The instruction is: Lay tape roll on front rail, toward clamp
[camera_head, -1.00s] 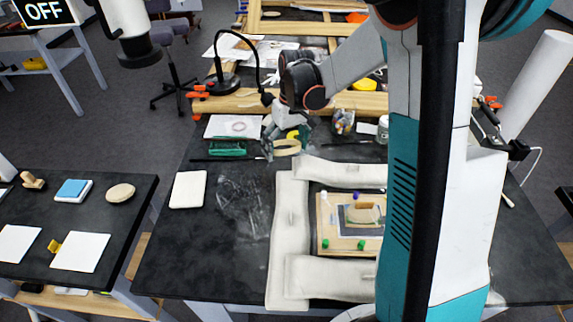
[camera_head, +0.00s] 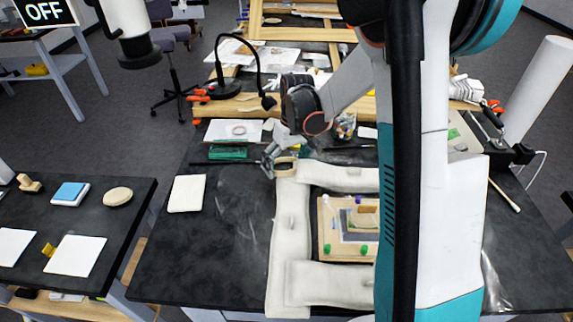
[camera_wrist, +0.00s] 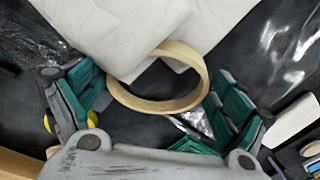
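The tape roll (camera_head: 285,168), a tan ring, is at the far left corner of the white padded strips; it also shows in the wrist view (camera_wrist: 158,104). My gripper (camera_head: 279,160) has its fingers on opposite sides of the ring, and they appear to hold it; they show in the wrist view (camera_wrist: 158,105). Whether the ring touches the padding is unclear. The front rail (camera_head: 235,106) is a pale wooden beam across the back of the dark table, behind my gripper. Orange clamps are at its left end (camera_head: 200,96) and right end (camera_head: 493,106). My arm hides part of the rail.
White padded strips (camera_head: 280,245) surround a wooden board (camera_head: 325,232) carrying small items. A green tray (camera_head: 228,152), a white pad (camera_head: 187,193) and a black lamp (camera_head: 220,80) are to the left. Jars (camera_head: 345,126) stand near the rail. The table's front left is clear.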

